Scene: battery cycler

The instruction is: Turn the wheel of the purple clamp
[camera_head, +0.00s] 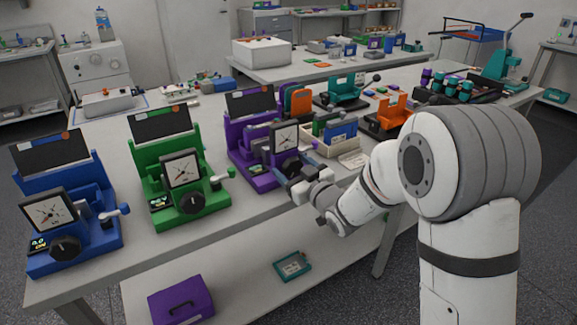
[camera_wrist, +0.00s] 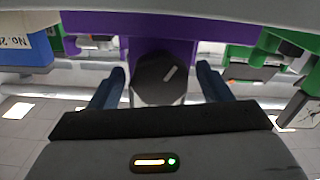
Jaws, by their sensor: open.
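The purple clamp (camera_head: 237,140) stands third from the left in the row on the bench, with a square dial gauge (camera_head: 285,138) on its front. Its wheel is a black round knob (camera_wrist: 160,80) with a pale mark, on the purple front in the wrist view. In the head view the wheel is low on the clamp's front, partly covered by my gripper (camera_head: 296,175). My gripper is open. In the wrist view its two blue fingers stand on either side of the wheel, with a visible gap on each side. I cannot tell how deep the fingers reach along it.
A green clamp (camera_head: 171,192) and a blue clamp (camera_head: 76,200) stand to the left. A beige bin (camera_head: 318,146) with a blue box (camera_head: 340,133) is close on the right. A purple case (camera_head: 181,299) and a teal item (camera_head: 292,264) lie on the lower shelf.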

